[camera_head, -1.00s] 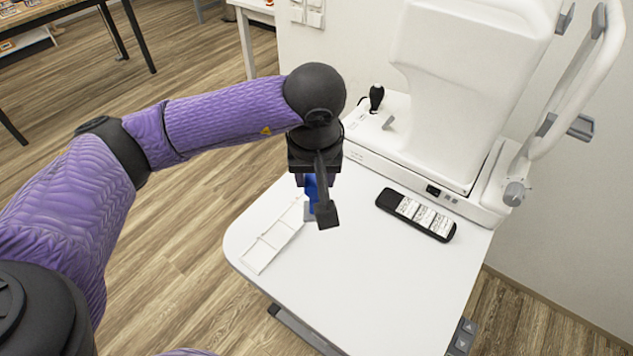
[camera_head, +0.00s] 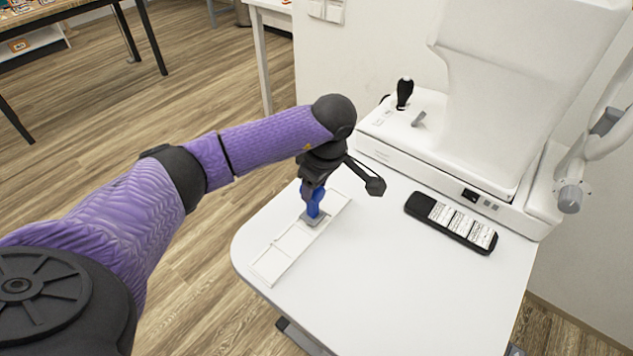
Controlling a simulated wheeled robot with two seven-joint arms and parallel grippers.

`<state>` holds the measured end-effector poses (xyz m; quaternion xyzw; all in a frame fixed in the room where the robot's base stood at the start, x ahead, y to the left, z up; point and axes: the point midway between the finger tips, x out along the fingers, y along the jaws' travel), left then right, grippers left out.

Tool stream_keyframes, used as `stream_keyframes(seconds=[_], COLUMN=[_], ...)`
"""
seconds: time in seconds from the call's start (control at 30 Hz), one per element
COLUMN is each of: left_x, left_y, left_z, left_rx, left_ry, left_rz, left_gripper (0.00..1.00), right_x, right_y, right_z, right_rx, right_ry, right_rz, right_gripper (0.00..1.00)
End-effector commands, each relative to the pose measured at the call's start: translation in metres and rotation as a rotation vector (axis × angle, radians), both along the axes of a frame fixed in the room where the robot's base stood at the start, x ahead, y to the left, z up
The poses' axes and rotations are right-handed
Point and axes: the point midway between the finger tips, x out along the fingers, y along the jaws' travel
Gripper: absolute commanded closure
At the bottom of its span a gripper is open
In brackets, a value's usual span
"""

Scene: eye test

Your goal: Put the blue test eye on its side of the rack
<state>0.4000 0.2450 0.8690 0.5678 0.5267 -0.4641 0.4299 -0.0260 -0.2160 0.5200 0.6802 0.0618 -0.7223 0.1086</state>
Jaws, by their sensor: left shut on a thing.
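The blue test eye (camera_head: 312,206), with a grey base, is upright at the far half of the white rack (camera_head: 274,264). I cannot tell whether its base touches the rack. My left gripper (camera_head: 318,184) is right above it and shut on its upper part, which the gripper partly hides. A dark gripper part juts out to the right, clear of the eye. The rack is a long, flat tray with shallow compartments, lying along the left side of the white table (camera_head: 400,290). My right gripper is out of view.
A black holder (camera_head: 420,207) with white labelled pieces lies on the table to the right. A large white eye-test machine (camera_head: 490,100) with a black joystick (camera_head: 404,93) stands behind. The table's front middle is clear.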

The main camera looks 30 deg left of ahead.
Motion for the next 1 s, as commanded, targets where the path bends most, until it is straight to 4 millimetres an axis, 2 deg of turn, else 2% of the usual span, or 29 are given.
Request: stream_keyframes(seconds=[0.47,0.67,1.0], left_x=[-0.0001,-0.0002,-0.0002], left_y=[-0.0011,-0.0011,-0.0012], left_z=[0.0007,0.0005,0.0005], left_rx=[0.0,0.0,0.0], left_ry=[-0.001,-0.001,-0.001], left_rz=[-0.002,-0.002,-0.002], left_gripper=[0.84,0.84,0.84], right_x=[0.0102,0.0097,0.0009], right_y=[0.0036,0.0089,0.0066], right_z=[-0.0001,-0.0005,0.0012], right_rx=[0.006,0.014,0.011], right_ry=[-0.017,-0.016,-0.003], right_rz=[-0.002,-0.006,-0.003], right_gripper=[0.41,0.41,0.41])
